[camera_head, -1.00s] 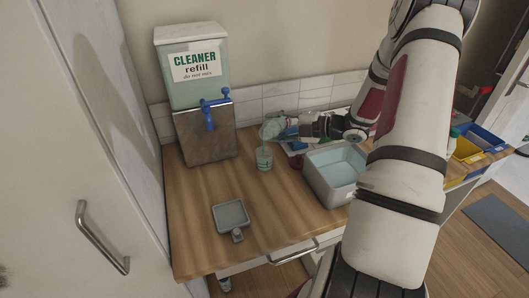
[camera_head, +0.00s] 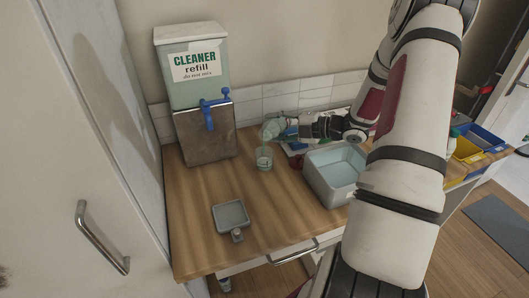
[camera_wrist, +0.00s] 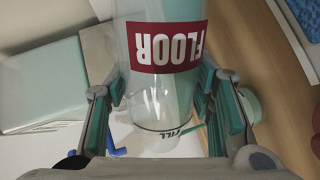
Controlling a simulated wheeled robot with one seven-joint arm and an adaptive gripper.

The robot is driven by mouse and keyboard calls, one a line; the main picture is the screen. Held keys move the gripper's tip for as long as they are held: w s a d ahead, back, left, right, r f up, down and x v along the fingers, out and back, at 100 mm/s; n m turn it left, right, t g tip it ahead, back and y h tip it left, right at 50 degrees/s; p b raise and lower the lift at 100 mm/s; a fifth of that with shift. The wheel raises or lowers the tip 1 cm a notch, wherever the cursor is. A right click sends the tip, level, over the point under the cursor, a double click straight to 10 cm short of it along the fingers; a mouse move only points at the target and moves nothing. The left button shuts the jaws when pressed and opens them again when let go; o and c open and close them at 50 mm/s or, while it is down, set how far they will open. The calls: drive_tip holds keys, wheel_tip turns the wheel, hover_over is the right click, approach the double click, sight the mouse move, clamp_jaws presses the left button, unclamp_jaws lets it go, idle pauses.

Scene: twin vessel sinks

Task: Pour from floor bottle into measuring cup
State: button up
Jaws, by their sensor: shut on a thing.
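My gripper (camera_wrist: 160,112) is shut on the clear floor bottle (camera_head: 272,129), which holds green liquid. In the wrist view its red FLOOR label (camera_wrist: 166,46) reads upside down between the fingers. In the head view the bottle is tilted, just above the small measuring cup (camera_head: 264,160) on the wooden counter. A gap or contact between bottle and cup is too small to tell. In the wrist view a clear part with a FILL mark (camera_wrist: 178,133) shows below the label; I cannot tell whether it belongs to the cup. Any liquid stream is not clear.
A cleaner refill dispenser (camera_head: 194,70) with a blue tap stands at the back left. A grey basin (camera_head: 333,189) is right of the cup. A small grey square tray (camera_head: 231,215) lies in front. The counter (camera_head: 195,225) around the tray is clear.

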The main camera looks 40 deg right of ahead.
drive_tip(key=shift+r+m+y+p, duration=0.25)
drive_tip(key=shift+m+y+p, duration=0.15)
drive_tip(key=shift+m, duration=0.2)
drive_tip(key=shift+f+m+p, duration=0.1)
drive_tip(key=shift+m+p, duration=0.35)
drive_tip(key=shift+m, duration=0.05)
drive_tip(key=r+m+y+p, duration=0.1)
drive_tip(key=p, duration=0.1)
drive_tip(key=shift+s+a+m+p, duration=0.1)
drive_tip(key=shift+a+m+p, duration=0.05)
drive_tip(key=shift+m+p, duration=0.15)
drive_tip(key=shift+s+a+r+m+g+y+p, duration=0.1)
drive_tip(key=shift+r+m+g+y+p, duration=0.1)
drive_tip(key=shift+m+p, duration=0.3)
drive_tip(key=shift+a+r+m+g+y+p, duration=0.1)
drive_tip(key=shift+m+y+p, duration=0.15)
drive_tip(key=shift+m, duration=0.35)
drive_tip(key=m, duration=0.1)
drive_tip(key=w+d+m+y, duration=0.1)
drive_tip(key=m, duration=0.1)
drive_tip(key=shift+d, duration=0.25)
drive_tip(key=shift+w+d+r+m+t+y, duration=0.15)
drive_tip(key=shift+d+r+m+t+y, duration=0.15)
drive_tip(key=shift+r+m, duration=0.55)
drive_tip(key=shift+w+d+r+m+t+y, duration=0.1)
drive_tip(key=shift+d+r+m+t+y, duration=0.2)
drive_tip(key=shift+m, duration=0.95)
drive_tip(key=shift+r, duration=0.1)
